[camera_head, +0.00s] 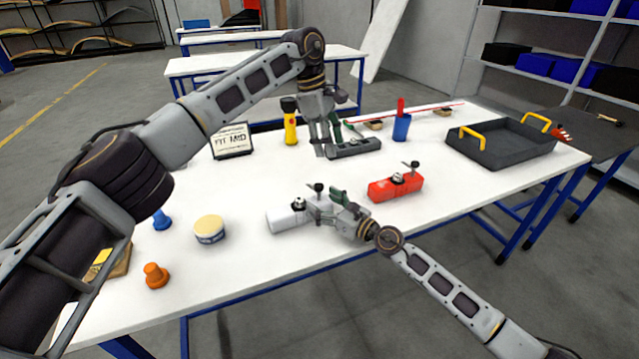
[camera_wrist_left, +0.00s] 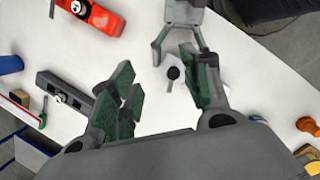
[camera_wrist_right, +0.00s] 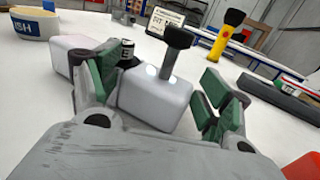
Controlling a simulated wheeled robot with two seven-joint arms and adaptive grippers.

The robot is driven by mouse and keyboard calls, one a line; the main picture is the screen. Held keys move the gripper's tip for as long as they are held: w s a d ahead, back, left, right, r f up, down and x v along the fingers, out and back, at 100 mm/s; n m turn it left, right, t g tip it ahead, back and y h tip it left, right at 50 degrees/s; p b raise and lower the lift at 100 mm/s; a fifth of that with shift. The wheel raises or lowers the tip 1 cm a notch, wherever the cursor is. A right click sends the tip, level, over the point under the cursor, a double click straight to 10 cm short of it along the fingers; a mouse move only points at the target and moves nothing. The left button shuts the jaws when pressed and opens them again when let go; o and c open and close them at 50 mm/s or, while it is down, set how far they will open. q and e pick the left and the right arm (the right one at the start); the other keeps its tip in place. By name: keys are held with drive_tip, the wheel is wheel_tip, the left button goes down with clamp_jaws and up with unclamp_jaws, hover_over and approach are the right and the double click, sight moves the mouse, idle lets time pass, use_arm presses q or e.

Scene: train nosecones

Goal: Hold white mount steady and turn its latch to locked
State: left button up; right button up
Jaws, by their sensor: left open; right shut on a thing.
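The white mount (camera_head: 287,221) lies on the near middle of the table. In the right wrist view, the white mount (camera_wrist_right: 155,100) sits between the fingers of my right gripper (camera_wrist_right: 160,90), which is shut on it. Its black-handled latch (camera_wrist_right: 176,42) stands up from the top; I cannot tell whether it is locked. My left gripper (camera_head: 321,150) is open and empty, above the table beyond the mount. In the left wrist view, the latch's black knob (camera_wrist_left: 173,73) shows beyond and between the left fingers (camera_wrist_left: 155,75), apart from them.
A red mount (camera_head: 395,187) lies right of my right gripper. A dark grey mount (camera_head: 355,147) lies behind, close to my left gripper. A black tray (camera_head: 500,147), blue cup (camera_head: 401,127), yellow flashlight (camera_head: 290,122), sign (camera_head: 231,141) and round tub (camera_head: 209,230) stand around.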

sight(319, 185)
use_arm(q)
drive_tip(key=shift+w+a+f+m+y, duration=0.2)
drive_tip(key=shift+a+f+m+y, duration=0.25)
drive_tip(key=shift+m, duration=2)
drive_tip(key=shift+w+a+f+m+y, duration=0.1)
drive_tip(key=shift+w+a+m+y, duration=0.3)
drive_tip(key=shift+m, duration=2)
drive_tip(key=shift+a+f+m+y, duration=0.3)
drive_tip(key=shift+m+y, duration=0.35)
drive_tip(key=shift+m, duration=1.8)
drive_tip(key=shift+f, duration=0.1)
drive_tip(key=shift+f, duration=5.9)
